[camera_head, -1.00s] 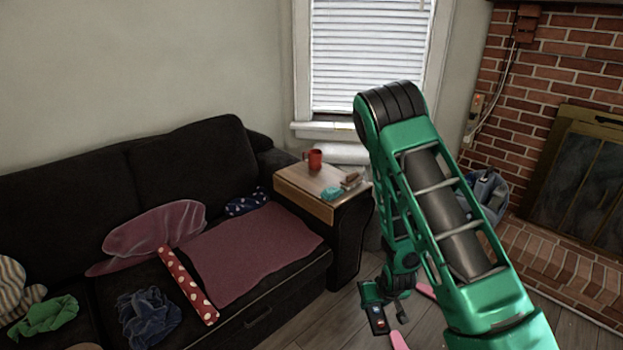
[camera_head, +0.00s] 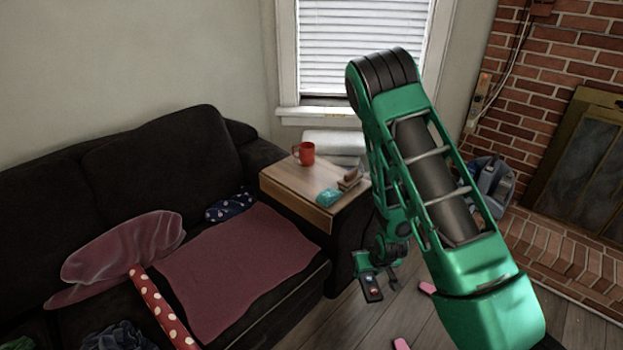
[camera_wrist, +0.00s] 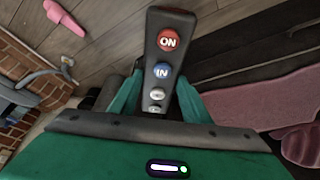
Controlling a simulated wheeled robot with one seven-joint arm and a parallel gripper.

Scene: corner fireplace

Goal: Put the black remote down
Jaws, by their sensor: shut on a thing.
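The black remote (camera_wrist: 164,50) has a red ON button, a blue IN button and smaller grey buttons. My gripper (camera_wrist: 157,92) is shut on it, with one green finger on each side, in the wrist view. In the head view the remote (camera_head: 372,288) hangs from my gripper (camera_head: 368,268), in front of the sofa's right arm and above the wood floor. Part of the gripper is small and hard to make out there.
The dark sofa (camera_head: 296,309) carries a mauve cloth (camera_head: 235,265) and a polka-dot roll (camera_head: 160,305). A wooden tray (camera_head: 290,183) on its arm holds a red mug (camera_head: 304,153), a teal item (camera_head: 329,197) and small brown things. Pink objects (camera_head: 401,344) lie on the floor. A brick fireplace (camera_head: 560,60) stands right.

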